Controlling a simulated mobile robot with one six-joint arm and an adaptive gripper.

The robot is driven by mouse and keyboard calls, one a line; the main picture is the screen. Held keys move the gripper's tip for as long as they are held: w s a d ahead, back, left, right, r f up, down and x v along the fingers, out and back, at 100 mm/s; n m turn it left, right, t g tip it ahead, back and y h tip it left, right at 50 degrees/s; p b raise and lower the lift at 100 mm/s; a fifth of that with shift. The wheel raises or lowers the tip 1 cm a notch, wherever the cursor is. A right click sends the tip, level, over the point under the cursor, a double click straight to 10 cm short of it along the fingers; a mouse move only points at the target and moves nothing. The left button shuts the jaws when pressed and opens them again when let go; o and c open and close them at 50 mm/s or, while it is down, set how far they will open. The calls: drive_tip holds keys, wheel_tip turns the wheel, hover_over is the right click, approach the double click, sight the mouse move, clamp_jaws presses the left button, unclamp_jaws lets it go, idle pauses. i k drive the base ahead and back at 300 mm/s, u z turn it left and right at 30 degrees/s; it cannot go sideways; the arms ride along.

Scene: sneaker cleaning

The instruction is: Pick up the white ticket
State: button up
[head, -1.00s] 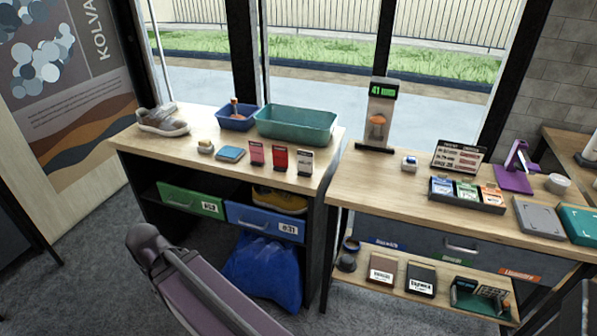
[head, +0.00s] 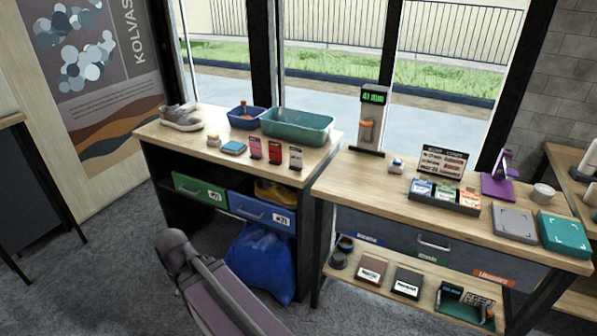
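A small white ticket (head: 296,157) with a dark top stands upright near the front right of the left wooden table. A red ticket (head: 275,151) and a pink ticket (head: 256,148) stand in a row to its left, apart from it. Part of my arm (head: 205,285) shows at the bottom, in front of the left table and well below the tickets. My gripper is outside the view, so its state is hidden.
Behind the tickets are a teal bin (head: 297,124) and a blue bin (head: 247,117). A sneaker (head: 184,118) sits at the left end. The right table (head: 350,180) holds a card tray (head: 442,196) and a display stand (head: 371,115). A blue bag (head: 262,262) lies under the left table.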

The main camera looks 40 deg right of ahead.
sight(296, 153)
drive_tip(key=u, duration=0.1)
drive_tip(key=k, duration=1.25)
drive_tip(key=z, duration=1.65)
drive_tip(key=i, duration=1)
drive_tip(key=z, duration=0.05)
